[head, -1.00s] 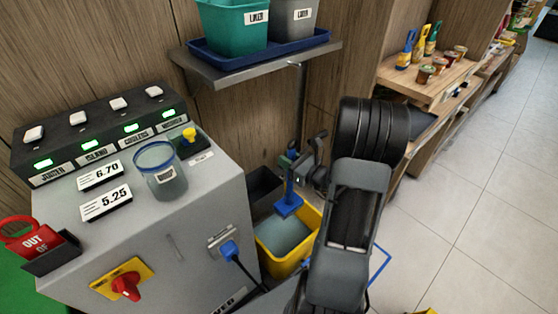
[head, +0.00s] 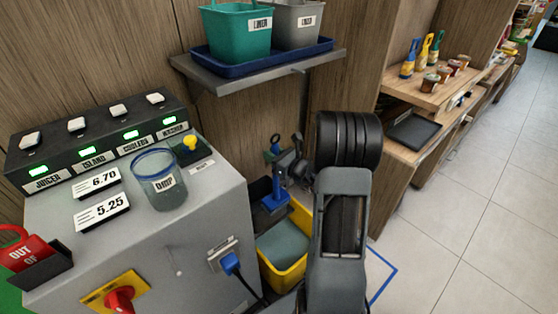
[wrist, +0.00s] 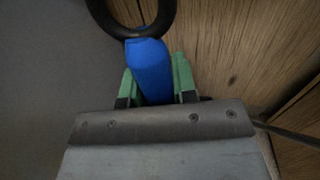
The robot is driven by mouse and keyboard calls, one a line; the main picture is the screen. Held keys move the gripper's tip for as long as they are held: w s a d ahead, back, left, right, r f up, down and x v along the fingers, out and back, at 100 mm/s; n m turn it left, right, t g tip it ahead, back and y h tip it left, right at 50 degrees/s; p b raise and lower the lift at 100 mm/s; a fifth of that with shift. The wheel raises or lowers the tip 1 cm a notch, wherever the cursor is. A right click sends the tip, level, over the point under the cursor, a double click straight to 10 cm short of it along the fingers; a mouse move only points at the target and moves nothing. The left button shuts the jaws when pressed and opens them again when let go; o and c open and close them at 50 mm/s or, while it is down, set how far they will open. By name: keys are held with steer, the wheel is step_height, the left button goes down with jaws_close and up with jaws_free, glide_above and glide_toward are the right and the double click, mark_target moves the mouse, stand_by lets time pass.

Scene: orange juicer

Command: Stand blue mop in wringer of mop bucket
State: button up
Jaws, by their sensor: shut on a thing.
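The blue mop (head: 277,190) is upright in my gripper (head: 273,156). In the wrist view its blue handle (wrist: 150,70) sits between the green fingertips, with a black ring (wrist: 140,18) at its end. My gripper is shut on the handle. The yellow mop bucket (head: 294,274) stands on the floor and holds grey-blue water. The mop's blue foot appears over a dark box-like part (head: 260,190) at the bucket's back, possibly the wringer. I cannot tell whether it touches or is inside. My arm hides the bucket's right side.
The grey machine cabinet (head: 190,235) stands close on the left, with a blue plug and cable (head: 232,264) beside the bucket. A wall shelf (head: 250,80) with tubs hangs above. Wooden shelving (head: 425,100) is at right. A blue floor outline (head: 383,285) shows beside my arm; tiles beyond are clear.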

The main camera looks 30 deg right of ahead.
steer(key=w+d+x, duration=0.1)
steer(key=d+x, duration=0.1)
steer(key=x, duration=0.9)
step_height(320, 180, down, 16)
steer(key=b, duration=1.3)
steer(key=shift+s+a, duration=0.15)
steer(key=shift+s, duration=0.1)
steer(key=o, duration=1)
steer(key=shift+s, duration=0.15)
steer(key=p+v, duration=0.4)
steer(key=v, duration=0.8)
steer(key=shift+s+r, duration=0.1)
steer(key=shift+s, duration=0.1)
steer(key=shift+s+p, duration=0.35)
steer(key=shift+s, duration=0.3)
